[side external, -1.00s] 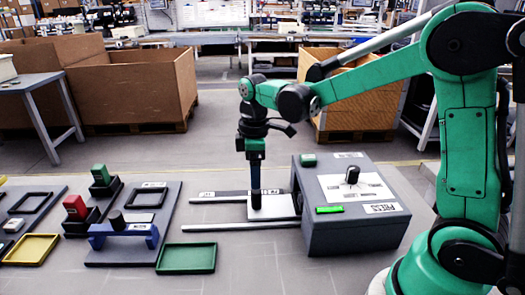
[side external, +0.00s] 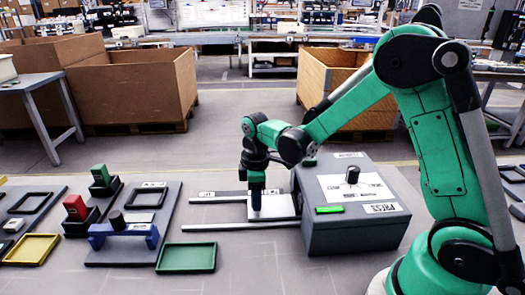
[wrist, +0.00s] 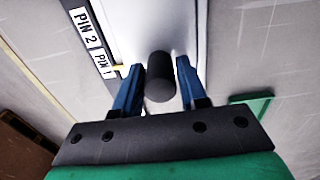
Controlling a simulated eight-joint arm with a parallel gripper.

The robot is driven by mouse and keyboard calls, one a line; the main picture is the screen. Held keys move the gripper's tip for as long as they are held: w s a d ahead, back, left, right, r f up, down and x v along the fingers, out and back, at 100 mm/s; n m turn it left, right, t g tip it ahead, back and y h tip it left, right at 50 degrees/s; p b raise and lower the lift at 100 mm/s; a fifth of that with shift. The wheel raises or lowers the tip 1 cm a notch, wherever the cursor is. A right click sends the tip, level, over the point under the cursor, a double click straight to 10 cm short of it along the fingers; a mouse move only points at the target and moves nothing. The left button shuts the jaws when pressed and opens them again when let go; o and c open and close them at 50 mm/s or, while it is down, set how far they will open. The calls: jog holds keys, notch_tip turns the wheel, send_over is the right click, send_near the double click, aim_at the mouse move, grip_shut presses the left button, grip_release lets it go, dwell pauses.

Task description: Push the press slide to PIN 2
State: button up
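The press slide (side external: 286,205) is a pale plate on two rails, at the left side of the grey press (side external: 345,238). It also shows in the wrist view (wrist: 150,18), with a black upright peg (wrist: 160,78) on it. My gripper (side external: 256,207) is down at the slide. In the wrist view its two blue fingers (wrist: 160,92) stand open on either side of the peg, with gaps showing. In the side view the fingers hide the peg. The labels PIN 2 (wrist: 86,26) and PIN 1 (wrist: 103,63) lie along the left of the slide, and a small yellow mark is beside PIN 1.
The press has a black knob (side external: 352,175) and a green bar (side external: 329,210) on top. A green tray (side external: 187,258), a blue fixture (side external: 124,232) and a yellow tray (side external: 31,249) stand to the left. The rails left of the slide are clear.

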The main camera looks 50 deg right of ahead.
aim_at(275, 205)
grip_shut()
jog(key=shift+s+d, duration=1.55)
jog(key=o, duration=0.6)
grip_release()
jog(key=shift+r, duration=0.1)
notch_tip(275, 205, up, 7)
